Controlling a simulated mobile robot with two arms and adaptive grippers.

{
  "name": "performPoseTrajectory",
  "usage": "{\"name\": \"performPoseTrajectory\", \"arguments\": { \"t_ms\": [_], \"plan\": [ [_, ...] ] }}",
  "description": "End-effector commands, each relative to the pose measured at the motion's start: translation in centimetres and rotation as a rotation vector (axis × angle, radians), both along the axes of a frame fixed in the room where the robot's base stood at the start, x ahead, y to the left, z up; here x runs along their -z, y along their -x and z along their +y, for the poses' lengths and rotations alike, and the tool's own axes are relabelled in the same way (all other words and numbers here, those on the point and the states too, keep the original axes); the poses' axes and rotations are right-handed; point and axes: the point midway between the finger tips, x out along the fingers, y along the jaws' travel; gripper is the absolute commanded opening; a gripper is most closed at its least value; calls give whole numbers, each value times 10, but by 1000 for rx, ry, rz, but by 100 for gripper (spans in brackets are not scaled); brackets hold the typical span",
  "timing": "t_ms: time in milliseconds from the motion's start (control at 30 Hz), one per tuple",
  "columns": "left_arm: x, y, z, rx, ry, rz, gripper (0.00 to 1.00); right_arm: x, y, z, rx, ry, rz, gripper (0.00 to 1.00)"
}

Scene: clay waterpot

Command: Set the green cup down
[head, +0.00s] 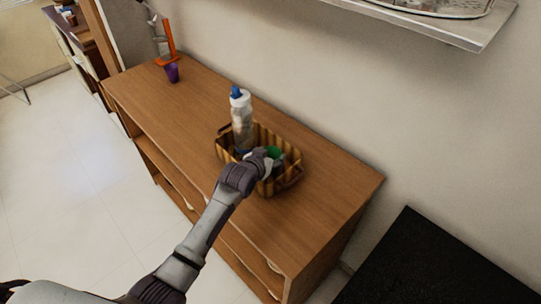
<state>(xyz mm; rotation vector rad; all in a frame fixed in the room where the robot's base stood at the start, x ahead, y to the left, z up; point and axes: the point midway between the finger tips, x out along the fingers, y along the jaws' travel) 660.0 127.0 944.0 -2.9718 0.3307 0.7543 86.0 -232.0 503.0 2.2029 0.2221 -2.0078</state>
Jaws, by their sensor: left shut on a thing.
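The green cup (275,153) shows as a small green patch just beyond my left gripper, at the right part of a brown striped basket (224,143). My left gripper (268,160) reaches to the basket from the front and is shut on the cup. The gripper hides much of the cup, and I cannot tell whether the cup touches the basket's floor. The basket stands on a wooden cabinet (160,110). My right gripper is not in view.
A clear bottle with a blue cap (241,118) stands upright in the basket's left part. A purple cup (172,73) and an orange stand (168,45) are at the cabinet's far left end. Bare cabinet top lies left and right of the basket. A shelf (440,28) is on the wall above.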

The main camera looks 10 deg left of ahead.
Motion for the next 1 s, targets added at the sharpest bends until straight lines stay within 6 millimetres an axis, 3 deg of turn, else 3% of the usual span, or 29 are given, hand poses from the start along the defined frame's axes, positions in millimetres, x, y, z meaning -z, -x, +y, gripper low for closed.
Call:
{"name": "performPoseTrajectory", "arguments": {
  "t_ms": [433,467,600,1000],
  "plan": [
    [10,1,0,0,0,0,31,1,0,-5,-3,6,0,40],
    [11,0,0,0,0,0,65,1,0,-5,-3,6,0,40],
    [10,1,-1,0,0,0,88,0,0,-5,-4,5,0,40],
    [4,0,-1,0,0,-2,88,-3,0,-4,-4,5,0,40]
  ]
}}
